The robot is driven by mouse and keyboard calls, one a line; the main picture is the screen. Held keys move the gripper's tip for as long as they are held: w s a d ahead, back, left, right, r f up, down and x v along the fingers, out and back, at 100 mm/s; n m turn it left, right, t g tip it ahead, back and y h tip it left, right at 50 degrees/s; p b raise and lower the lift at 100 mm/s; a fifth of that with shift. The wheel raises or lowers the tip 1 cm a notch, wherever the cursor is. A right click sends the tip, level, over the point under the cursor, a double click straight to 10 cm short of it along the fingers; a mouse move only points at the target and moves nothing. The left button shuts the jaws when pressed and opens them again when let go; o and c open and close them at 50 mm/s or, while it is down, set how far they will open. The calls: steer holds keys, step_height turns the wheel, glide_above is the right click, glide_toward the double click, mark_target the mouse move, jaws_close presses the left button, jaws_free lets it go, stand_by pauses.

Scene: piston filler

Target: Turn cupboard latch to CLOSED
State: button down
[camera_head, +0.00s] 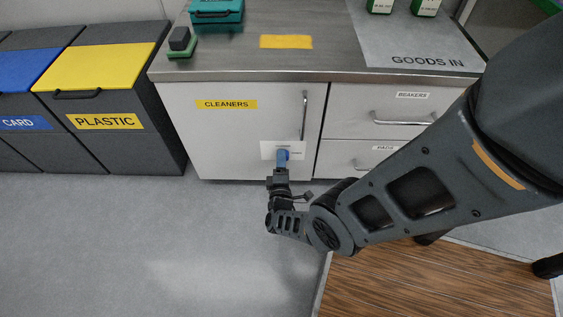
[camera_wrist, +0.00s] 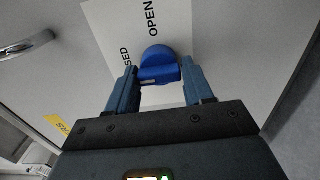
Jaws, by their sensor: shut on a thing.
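The cupboard latch is a blue knob (camera_head: 283,154) on a white plate (camera_head: 268,147), low on the grey cupboard door (camera_head: 225,135) labelled CLEANERS. In the wrist view the blue knob (camera_wrist: 156,56) sits between the fingers of my gripper (camera_wrist: 160,74), which is shut on it. The plate (camera_wrist: 112,25) shows the word OPEN beyond the knob and the letters SED to its left; the rest of that word is hidden. My gripper (camera_head: 281,170) reaches the knob from below in the head view. The knob's exact pointing direction is hard to tell.
A vertical door handle (camera_head: 304,115) stands above right of the latch; it also shows in the wrist view (camera_wrist: 25,43). Drawers with a bar handle (camera_head: 403,119) are at the right. Grey bins, one with a yellow lid (camera_head: 100,66), stand left. The floor (camera_head: 215,235) in front is clear.

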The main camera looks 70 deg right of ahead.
steer(key=c, duration=0.5)
jaws_free()
steer(key=p+v, duration=0.2)
steer(key=v, duration=0.5)
steer(key=shift+a, duration=0.35)
steer(key=shift+s, duration=0.1)
